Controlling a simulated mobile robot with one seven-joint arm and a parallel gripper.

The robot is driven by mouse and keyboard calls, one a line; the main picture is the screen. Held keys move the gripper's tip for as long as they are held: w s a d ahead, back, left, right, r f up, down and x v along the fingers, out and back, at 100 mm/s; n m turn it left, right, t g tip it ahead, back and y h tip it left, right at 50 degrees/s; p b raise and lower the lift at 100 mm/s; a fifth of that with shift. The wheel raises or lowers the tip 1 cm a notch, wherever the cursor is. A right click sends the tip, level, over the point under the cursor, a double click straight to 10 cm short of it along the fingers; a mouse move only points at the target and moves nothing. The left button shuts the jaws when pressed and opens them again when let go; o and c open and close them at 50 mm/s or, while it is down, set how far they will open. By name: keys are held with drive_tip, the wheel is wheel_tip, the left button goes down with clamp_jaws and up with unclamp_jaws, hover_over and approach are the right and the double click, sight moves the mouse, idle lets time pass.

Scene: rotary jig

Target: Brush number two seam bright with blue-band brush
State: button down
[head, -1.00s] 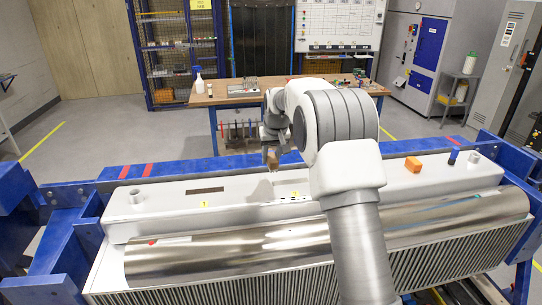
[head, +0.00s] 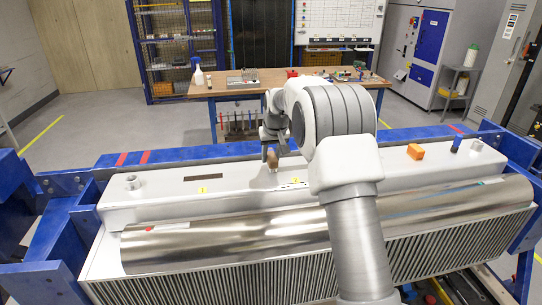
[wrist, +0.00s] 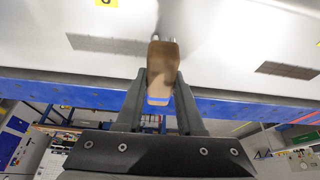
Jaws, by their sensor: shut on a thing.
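My gripper (head: 270,156) is shut on a brush with a brown wooden body (wrist: 163,65). A blue band (wrist: 158,101) shows on the brush between the fingers in the wrist view. The brush also shows in the head view (head: 272,161), over the back part of the long grey workpiece (head: 150,205). The brush's far end points at the workpiece; I cannot tell whether it touches. Two dark rough strips, one left (wrist: 100,44) and one right (wrist: 285,70) of the brush, lie on the surface. A yellow number tag (wrist: 106,2) is cut off at the top edge.
A shiny metal cylinder (head: 220,240) lies along the workpiece front. An orange block (head: 415,152) and a dark blue-topped item (head: 456,144) stand on its right part. Blue frame beams (head: 60,230) flank it. A workbench (head: 225,93) stands behind.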

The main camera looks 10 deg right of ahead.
sight(290, 166)
drive_tip(key=shift+f+b, duration=0.7)
drive_tip(key=shift+f, duration=0.35)
drive_tip(key=shift+d, duration=0.1)
drive_tip(key=shift+d+r, duration=0.15)
drive_tip(key=shift+d, duration=1.35)
drive_tip(key=shift+d+f, duration=0.2)
drive_tip(key=shift+d, duration=1.55)
